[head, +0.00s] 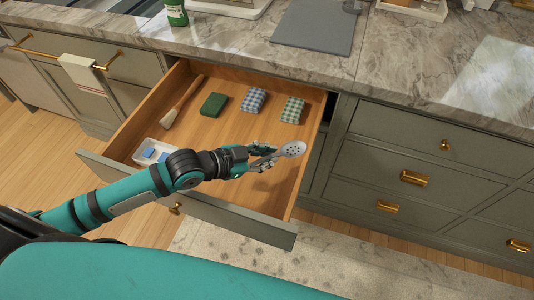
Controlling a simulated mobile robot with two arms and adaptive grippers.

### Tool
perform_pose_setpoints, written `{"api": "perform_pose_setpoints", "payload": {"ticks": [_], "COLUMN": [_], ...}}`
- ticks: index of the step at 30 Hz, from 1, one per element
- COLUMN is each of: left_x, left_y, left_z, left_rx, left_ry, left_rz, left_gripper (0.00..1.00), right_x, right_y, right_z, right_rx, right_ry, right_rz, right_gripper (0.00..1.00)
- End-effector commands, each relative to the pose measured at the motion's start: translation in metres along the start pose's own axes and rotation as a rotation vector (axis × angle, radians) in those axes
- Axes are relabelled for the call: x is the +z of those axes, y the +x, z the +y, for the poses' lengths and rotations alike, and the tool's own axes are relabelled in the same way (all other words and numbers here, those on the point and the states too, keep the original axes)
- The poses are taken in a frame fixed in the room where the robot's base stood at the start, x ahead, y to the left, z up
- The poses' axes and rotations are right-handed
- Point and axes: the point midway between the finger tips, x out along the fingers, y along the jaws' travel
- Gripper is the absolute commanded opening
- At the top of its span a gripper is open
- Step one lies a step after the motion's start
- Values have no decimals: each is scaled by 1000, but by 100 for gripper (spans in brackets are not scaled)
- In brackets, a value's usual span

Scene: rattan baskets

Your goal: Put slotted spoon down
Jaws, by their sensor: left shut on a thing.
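The slotted spoon (291,149) is a pale grey spoon with dark holes in its bowl. My left gripper (268,158) is shut on it, with the bowl pointing right. The gripper and spoon are over the right part of an open wooden drawer (235,192). I cannot tell whether the spoon touches the drawer floor. Most of its handle is hidden by the gripper. My right gripper is out of view.
The drawer holds a wooden utensil (182,103), a green block (214,105), two checkered folded cloths (254,100) (292,110) and a white tray (151,152) with blue items. A marble counter (420,60) lies behind. The drawer floor's front right is clear.

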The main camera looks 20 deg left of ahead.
Motion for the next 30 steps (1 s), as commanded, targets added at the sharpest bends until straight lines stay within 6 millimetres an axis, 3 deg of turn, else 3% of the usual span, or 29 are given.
{"api": "perform_pose_setpoints", "payload": {"ticks": [2, 3, 8, 20, 30], "left_x": [2, 2, 2, -8, -5], "left_y": [2, 1, 1, -4, -73], "left_z": [1, 1, 1, -2, -1], "left_rx": [0, 0, 0, 0, 3], "left_ry": [0, 0, 0, 0, 2], "left_rz": [0, 0, 0, 2, -8], "left_gripper": [0, 13, 33, 33, 33], "right_x": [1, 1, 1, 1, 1], "right_y": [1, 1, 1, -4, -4], "right_z": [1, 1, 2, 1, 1], "right_rx": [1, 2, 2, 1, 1], "right_ry": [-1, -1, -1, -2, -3], "right_rz": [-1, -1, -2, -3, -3], "right_gripper": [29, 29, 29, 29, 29]}}
